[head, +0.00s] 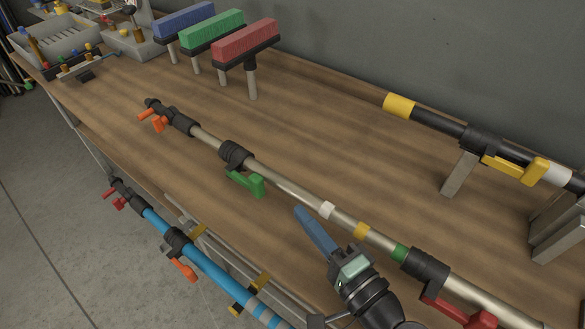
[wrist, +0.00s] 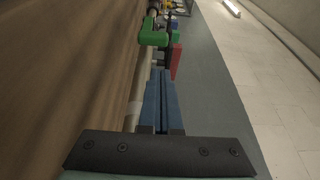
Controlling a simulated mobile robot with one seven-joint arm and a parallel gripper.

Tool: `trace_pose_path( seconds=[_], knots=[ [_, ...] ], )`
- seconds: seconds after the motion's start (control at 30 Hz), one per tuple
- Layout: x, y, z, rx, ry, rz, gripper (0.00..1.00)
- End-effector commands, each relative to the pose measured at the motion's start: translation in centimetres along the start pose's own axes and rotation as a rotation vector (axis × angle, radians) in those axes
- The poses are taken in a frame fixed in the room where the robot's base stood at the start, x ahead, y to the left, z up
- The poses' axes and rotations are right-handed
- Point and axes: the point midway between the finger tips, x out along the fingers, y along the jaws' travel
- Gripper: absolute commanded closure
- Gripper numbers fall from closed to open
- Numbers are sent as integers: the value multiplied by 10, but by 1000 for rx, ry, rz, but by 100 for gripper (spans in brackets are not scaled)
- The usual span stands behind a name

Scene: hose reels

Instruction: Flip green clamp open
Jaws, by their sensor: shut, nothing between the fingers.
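The green clamp (head: 246,183) sits on a long pale metal pole (head: 292,190), by a black collar (head: 235,154). Its green lever sticks out on the near side of the pole. In the wrist view the green clamp (wrist: 153,36) shows ahead of the fingertips, up and slightly left. My gripper (head: 301,212) has blue fingers pressed together and empty. It is beside the pole on the near side, to the right of the green clamp and apart from it. The fingers also show in the wrist view (wrist: 161,75). Whether the clamp's latch is closed is hard to tell.
The pole also carries an orange lever (head: 158,122) at its far end and a red clamp (head: 458,311) at its near end. A blue pole (head: 205,267) lies lower left. Colored brushes, including a red one (head: 246,41), stand behind. A yellow-handled pole (head: 510,168) is right.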

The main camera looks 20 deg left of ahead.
Motion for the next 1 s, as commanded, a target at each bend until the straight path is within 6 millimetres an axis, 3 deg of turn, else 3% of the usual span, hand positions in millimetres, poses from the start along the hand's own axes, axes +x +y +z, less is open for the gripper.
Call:
trace_pose_path(
  seconds=[0.37,0.8,1.0],
  knots=[
    [4,0,0,-1,1,-1,100],
    [76,-2,0,-2,-2,0,100],
    [96,-1,0,-2,0,0,100]
  ],
)
